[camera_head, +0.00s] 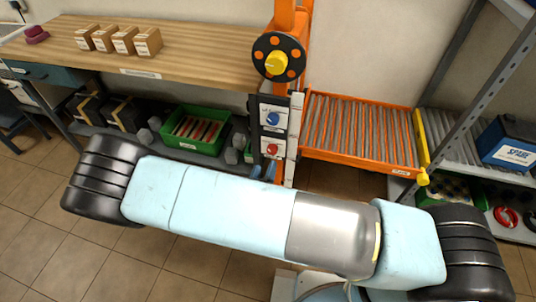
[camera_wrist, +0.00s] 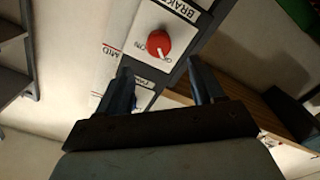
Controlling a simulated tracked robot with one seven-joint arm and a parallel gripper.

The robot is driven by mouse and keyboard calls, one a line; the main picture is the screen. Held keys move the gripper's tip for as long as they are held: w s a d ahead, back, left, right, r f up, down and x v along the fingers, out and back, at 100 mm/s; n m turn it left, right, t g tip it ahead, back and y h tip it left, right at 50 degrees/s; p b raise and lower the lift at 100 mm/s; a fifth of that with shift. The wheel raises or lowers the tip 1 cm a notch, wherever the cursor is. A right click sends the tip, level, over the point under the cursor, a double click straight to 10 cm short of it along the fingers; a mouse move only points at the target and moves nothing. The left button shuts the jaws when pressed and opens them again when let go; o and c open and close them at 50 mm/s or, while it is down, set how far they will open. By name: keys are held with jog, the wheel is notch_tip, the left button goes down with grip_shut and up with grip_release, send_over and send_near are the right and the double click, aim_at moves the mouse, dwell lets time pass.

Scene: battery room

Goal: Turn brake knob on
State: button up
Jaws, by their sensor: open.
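The red brake knob (camera_wrist: 158,42) sits on a white plate beside a label reading "BRAKE" in the wrist view. In the head view the red knob (camera_head: 272,149) is on the lower part of the dark panel, below a blue knob (camera_head: 272,118). My gripper (camera_wrist: 160,66) is open and empty. Its two blue fingers are spread to either side below the knob in the wrist view, and no contact shows. In the head view my arm hides most of the gripper.
A wooden workbench (camera_head: 200,58) with boxes is left, with a green crate (camera_head: 187,146) below. A blue battery (camera_head: 510,143) sits on the right shelf.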

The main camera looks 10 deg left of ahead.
aim_at(271, 151)
jog(key=w, duration=0.7)
jog(key=shift+w+d, duration=0.15)
jog(key=shift+d, duration=0.15)
jog(key=shift+c, duration=0.4)
